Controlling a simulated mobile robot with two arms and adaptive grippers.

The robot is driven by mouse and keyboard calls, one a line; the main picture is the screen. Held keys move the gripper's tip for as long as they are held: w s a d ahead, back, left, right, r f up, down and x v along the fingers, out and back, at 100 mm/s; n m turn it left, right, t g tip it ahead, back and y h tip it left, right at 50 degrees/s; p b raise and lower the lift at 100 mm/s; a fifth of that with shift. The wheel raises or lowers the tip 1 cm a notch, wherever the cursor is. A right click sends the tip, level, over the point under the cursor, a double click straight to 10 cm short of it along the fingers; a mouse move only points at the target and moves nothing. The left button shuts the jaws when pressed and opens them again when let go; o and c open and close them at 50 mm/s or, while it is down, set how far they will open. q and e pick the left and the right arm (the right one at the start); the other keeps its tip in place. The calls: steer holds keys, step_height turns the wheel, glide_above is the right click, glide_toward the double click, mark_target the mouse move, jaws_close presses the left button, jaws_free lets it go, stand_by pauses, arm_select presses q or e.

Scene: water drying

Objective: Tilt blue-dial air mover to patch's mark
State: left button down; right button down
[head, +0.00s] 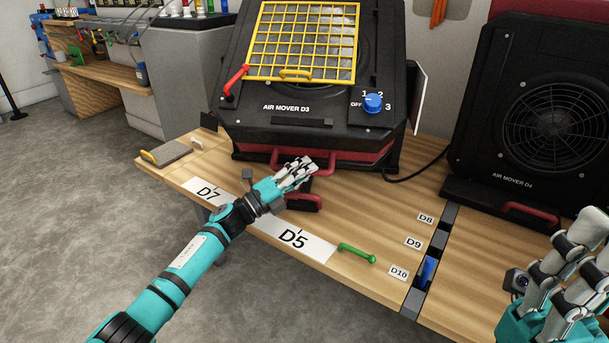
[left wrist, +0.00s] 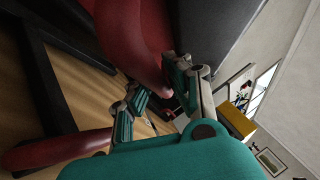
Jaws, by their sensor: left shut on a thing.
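The blue-dial air mover (head: 290,112), black and marked AIR MOVER D3, stands tilted back on the wooden bench, with a yellow grille on top. Its blue dial (head: 373,103) sits among the marks OFF, 1, 2 and 3. A red handle (head: 326,160) runs along its lower front. My left gripper (head: 301,172) is shut on this handle and hides part of it. In the left wrist view, the fingers (left wrist: 160,95) are close against a red bar (left wrist: 135,45). Label plates D7 (head: 207,192) and D5 (head: 291,238) lie along the bench front. My right gripper (head: 572,262) is open and apart from everything.
A second air mover (head: 535,110), marked D4, stands at the right. A slotted dark strip (head: 440,240) with a blue lever (head: 427,272) runs beside labels D8, D9 and D10. A green handle (head: 356,253) and a grey block (head: 166,153) lie on the bench (head: 375,215).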

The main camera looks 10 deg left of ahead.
arm_select(q)
steer(key=shift+f, duration=0.1)
stand_by(0.4)
steer(key=c, duration=1.2)
jaws_free()
steer(key=shift+c, duration=0.2)
steer(key=shift+a, duration=0.1)
steer(key=v, duration=1.2)
